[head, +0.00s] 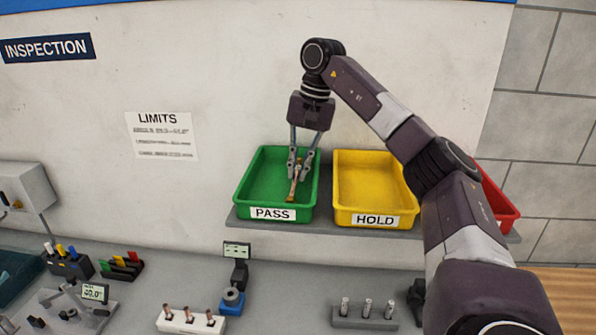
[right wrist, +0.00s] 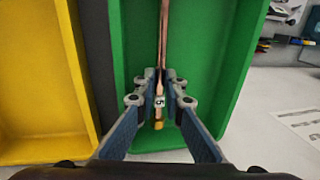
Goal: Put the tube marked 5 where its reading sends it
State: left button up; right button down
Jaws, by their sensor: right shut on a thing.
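The copper tube marked 5 (right wrist: 159,101) shows in the right wrist view as a thin copper rod with a white label and a yellow end. My right gripper (head: 299,164) is shut on the tube and points down into the green PASS tray (head: 244,195). The tube (head: 293,190) shows below the fingers in the head view, over the tray's inside. I cannot tell whether it touches the tray floor. The yellow HOLD tray (head: 345,190) stands just right of the PASS tray. My left gripper is not in view.
A red tray (head: 500,195) stands behind my right arm at the shelf's right end. A LIMITS sheet (head: 162,136) hangs on the wall, its small text unreadable. On the bench are a white rack (head: 190,322) with several copper pieces, a grey rack (head: 366,316) and a blue gauge (head: 232,302).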

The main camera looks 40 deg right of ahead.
jog(key=shift+f, duration=0.45)
jog(key=c, duration=2.3)
grip_release()
notch_tip(320, 180, up, 12)
jog(key=s+d, duration=0.1)
jog(key=s, duration=0.1)
jog(key=shift+d, duration=0.2)
jog(key=shift+f, duration=0.15)
